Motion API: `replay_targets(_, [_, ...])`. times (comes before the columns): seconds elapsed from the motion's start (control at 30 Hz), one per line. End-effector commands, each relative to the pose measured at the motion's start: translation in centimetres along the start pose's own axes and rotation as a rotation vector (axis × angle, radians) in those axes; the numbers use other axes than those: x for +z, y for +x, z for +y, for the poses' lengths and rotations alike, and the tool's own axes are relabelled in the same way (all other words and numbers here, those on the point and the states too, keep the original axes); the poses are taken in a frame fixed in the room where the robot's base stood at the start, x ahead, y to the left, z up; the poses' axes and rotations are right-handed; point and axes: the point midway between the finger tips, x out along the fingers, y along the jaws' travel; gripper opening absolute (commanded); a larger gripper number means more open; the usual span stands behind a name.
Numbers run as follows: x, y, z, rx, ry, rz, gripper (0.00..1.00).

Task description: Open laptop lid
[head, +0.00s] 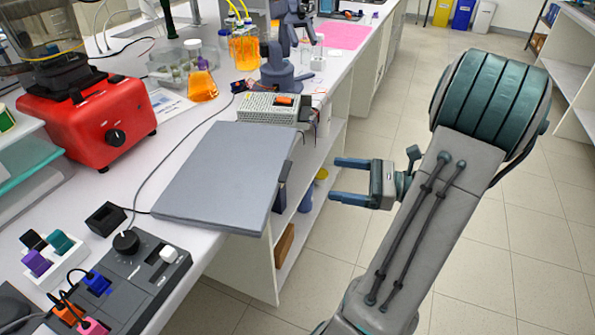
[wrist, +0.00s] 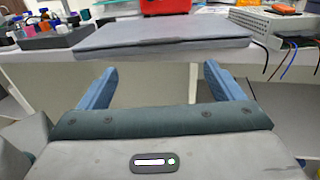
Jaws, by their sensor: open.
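The laptop (head: 225,175) is a flat grey slab with its lid down, lying on the white bench and reaching its front edge. In the wrist view the laptop (wrist: 160,36) lies straight ahead, beyond the fingertips, with its near edge facing me. My gripper (head: 335,179) is open and empty, to the right of the laptop and off the bench edge, with a gap between them. In the wrist view the two blue fingers (wrist: 160,72) are spread wide with nothing between them. The seam between lid and base is hard to make out.
A red device (head: 90,110) stands left behind the laptop. A control box with a knob (head: 140,270) sits at the near left. A grey power supply with wires (head: 270,108) and a microscope (head: 285,65) stand beyond it. Shelves lie under the bench; the aisle floor is clear.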

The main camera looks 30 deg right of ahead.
Motion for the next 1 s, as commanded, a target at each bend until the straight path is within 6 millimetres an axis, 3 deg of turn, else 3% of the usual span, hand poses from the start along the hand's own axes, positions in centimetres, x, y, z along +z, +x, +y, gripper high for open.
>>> replay_targets(0.3, [0.0,6.8,0.1,0.004,-0.001,0.001,0.87])
replay_targets(0.5, [0.0,9.3,0.0,0.000,-0.001,0.001,0.87])
replay_targets(0.9, [0.0,10.2,0.0,-0.002,-0.001,0.002,0.87])
replay_targets(0.93, [0.0,10.2,0.0,-0.002,-0.001,0.002,0.84])
replay_targets(1.0, [0.0,10.2,0.0,-0.002,-0.001,0.002,0.65])
